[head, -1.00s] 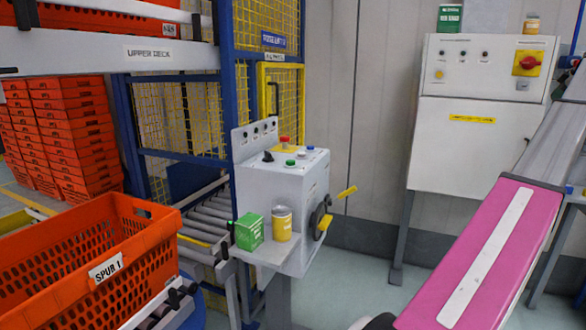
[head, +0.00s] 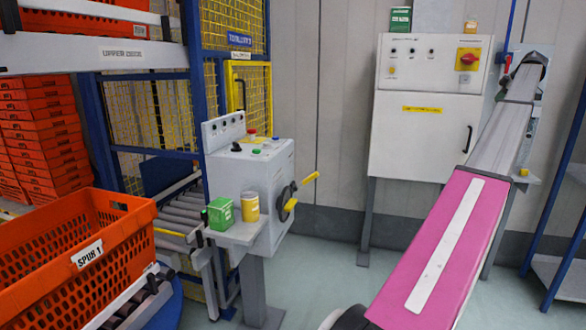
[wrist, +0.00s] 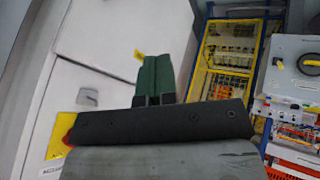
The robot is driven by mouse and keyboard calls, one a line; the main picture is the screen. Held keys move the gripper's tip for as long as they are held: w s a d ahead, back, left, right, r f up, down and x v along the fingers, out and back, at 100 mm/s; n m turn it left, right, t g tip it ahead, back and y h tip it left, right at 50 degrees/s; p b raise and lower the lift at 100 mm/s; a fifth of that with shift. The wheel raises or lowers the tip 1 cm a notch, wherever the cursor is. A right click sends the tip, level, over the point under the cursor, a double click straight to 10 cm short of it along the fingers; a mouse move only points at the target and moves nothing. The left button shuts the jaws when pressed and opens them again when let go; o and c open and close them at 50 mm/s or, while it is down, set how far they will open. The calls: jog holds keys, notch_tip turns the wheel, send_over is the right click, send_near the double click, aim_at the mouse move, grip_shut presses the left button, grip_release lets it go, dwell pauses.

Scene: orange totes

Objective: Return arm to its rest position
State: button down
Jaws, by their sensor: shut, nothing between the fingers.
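My arm, with a pink link (head: 440,255) and a grey link beyond it (head: 503,140), reaches up and away on the right side of the head view. Its far end is near the wall, right of the grey cabinet (head: 424,141). My gripper's fingers do not show clearly there. In the wrist view my gripper (wrist: 157,62) has its green fingers together in front of a dark bar, with nothing seen between them. The cabinet also shows in the wrist view (wrist: 100,48), tilted and behind the fingers.
An orange tote (head: 125,240) sits at the lower left. A control pedestal (head: 270,180) with a yellow-handled wheel stands in the middle, with a green box (head: 221,214) and a yellow can (head: 250,207) on its shelf. A blue rack (head: 560,275) stands right. Floor between is clear.

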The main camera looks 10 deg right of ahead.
jog(key=w+a+f+m+g, duration=0.15)
jog(key=w+a+f, duration=0.35)
jog(key=a+f, duration=0.95)
jog(key=w+a+f+m+g+y, duration=0.15)
jog(key=w+a+f, duration=0.35)
jog(key=a+f, duration=1)
jog(key=w+a+f+m+g, duration=0.15)
jog(key=w+a+f, duration=0.35)
jog(key=a+f, duration=0.95)
jog(key=s+a+f+m, duration=0.1)
jog(key=s+a+f, duration=0.15)
jog(key=a, duration=0.65)
jog(key=s+a+f+m, duration=0.1)
jog(key=s+a+f, duration=0.15)
jog(key=a, duration=0.65)
jog(key=s+a+f, duration=0.2)
jog(key=a+f, duration=0.2)
jog(key=a, duration=0.6)
jog(key=s+a+f+m+g+h, duration=0.1)
jog(key=s+a+f, duration=0.3)
jog(key=s+a, duration=0.5)
jog(key=s+a+f+m+g+h, duration=0.1)
jog(key=s+a+f, duration=0.4)
jog(key=s+a, duration=0.5)
jog(key=shift+a+f, duration=0.3)
jog(key=shift+a, duration=0.35)
jog(key=shift+d+m+g, duration=0.1)
jog(key=shift+m+g, duration=0.15)
